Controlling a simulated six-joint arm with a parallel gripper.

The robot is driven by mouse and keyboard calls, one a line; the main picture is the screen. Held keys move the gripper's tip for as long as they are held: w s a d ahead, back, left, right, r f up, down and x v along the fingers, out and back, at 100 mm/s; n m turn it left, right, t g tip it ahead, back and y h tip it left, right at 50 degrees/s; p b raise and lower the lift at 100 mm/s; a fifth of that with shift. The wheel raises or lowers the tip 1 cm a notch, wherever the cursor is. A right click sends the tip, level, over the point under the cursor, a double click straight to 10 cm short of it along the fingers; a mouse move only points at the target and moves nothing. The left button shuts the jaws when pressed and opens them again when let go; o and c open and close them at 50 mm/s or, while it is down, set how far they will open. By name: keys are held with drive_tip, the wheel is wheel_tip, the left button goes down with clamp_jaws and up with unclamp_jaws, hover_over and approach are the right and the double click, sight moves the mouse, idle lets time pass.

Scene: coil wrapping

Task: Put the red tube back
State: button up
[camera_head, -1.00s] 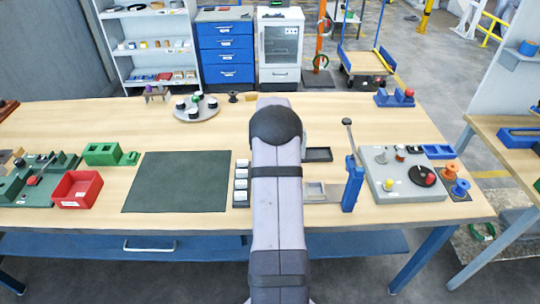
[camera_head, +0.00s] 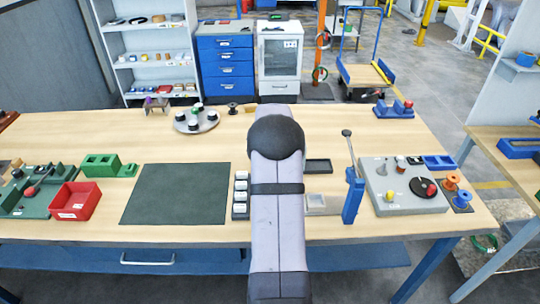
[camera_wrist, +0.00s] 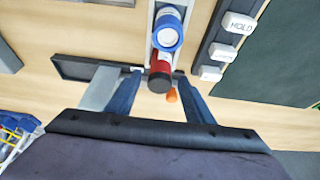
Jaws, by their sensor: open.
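In the wrist view, a red tube (camera_wrist: 160,68) with a dark end lies in line with a blue tube (camera_wrist: 167,33) that has a pale round end. Both are along a narrow light grey strip (camera_wrist: 153,12). My gripper (camera_wrist: 160,98) is open, with one blue finger on each side of the red tube's dark end. I cannot tell whether the fingers touch it. In the head view my arm hides the gripper and both tubes.
A block with white HOLD keys (camera_wrist: 228,32) and a dark green mat (camera_head: 178,194) lie on one side. A black tray (camera_head: 318,166), a pale tray (camera_head: 322,204) and a blue upright lever stand (camera_head: 353,195) are on the other. A red bin (camera_head: 74,201) stands at left.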

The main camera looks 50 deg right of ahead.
drive_tip(key=b+v, duration=0.2)
drive_tip(key=v, duration=0.7)
drive_tip(key=s+a+f+n+y, duration=0.1)
drive_tip(key=a+f+n+y, duration=0.2)
drive_tip(key=a, duration=1.9)
drive_tip(key=s+a+f+n+g, duration=0.1)
drive_tip(key=s+a+f+n, duration=0.1)
drive_tip(key=s+a, duration=0.6)
drive_tip(key=s+a+f+n+g, duration=0.2)
drive_tip(key=s+a+f+n, duration=0.1)
drive_tip(key=s+a, duration=0.5)
drive_tip(key=shift+a+f+n, duration=0.15)
drive_tip(key=shift+a+n, duration=0.35)
drive_tip(key=shift+a, duration=0.1)
